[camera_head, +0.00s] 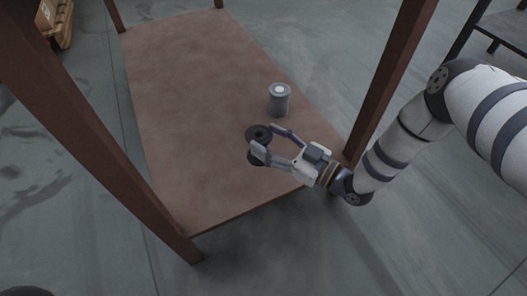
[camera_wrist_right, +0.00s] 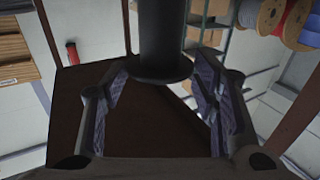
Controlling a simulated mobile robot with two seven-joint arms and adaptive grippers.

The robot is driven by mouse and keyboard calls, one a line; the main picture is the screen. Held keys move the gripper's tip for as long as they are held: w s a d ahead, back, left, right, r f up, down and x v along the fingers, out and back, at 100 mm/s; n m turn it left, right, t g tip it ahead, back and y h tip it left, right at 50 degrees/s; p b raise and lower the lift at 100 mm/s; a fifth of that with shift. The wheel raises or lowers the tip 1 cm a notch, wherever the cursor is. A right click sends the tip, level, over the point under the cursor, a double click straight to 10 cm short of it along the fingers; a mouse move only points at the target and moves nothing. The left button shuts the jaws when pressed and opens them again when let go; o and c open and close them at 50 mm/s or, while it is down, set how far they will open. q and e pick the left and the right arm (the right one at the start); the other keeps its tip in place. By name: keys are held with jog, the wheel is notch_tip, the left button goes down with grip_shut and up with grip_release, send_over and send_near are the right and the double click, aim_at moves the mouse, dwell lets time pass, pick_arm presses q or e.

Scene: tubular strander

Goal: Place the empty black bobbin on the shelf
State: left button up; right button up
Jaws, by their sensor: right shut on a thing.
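The black bobbin (camera_head: 258,133) is at the near right part of the brown shelf (camera_head: 180,90). My right gripper (camera_head: 266,140) reaches in from the right and is shut on the bobbin, with one finger on each side of it. In the right wrist view, the bobbin (camera_wrist_right: 163,40) stands at the top middle between the fingertips (camera_wrist_right: 162,75). The bobbin looks upright and bare. I cannot tell whether its base touches the shelf. My left gripper is not in view.
A grey cylinder with a pale top (camera_head: 279,103) stands on the shelf just behind the bobbin. Brown posts rise at the shelf's corners, one (camera_head: 385,80) close to my right arm. The shelf's left and far parts are clear. Spools (camera_wrist_right: 285,18) show in the right wrist view.

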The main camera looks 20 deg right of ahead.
jog(key=f, duration=0.1)
jog(key=f+b, duration=0.1)
jog(key=f, duration=0.1)
jog(key=f+b, duration=0.1)
jog(key=shift+w+a+f, duration=0.35)
jog(key=shift+a+f, duration=0.05)
jog(key=shift+r, duration=0.25)
jog(key=shift+f, duration=0.15)
jog(key=o, duration=1.7)
jog(key=shift+c, duration=0.2)
jog(key=p+v, duration=0.2)
jog(key=v, duration=1)
jog(key=shift+p, duration=0.35)
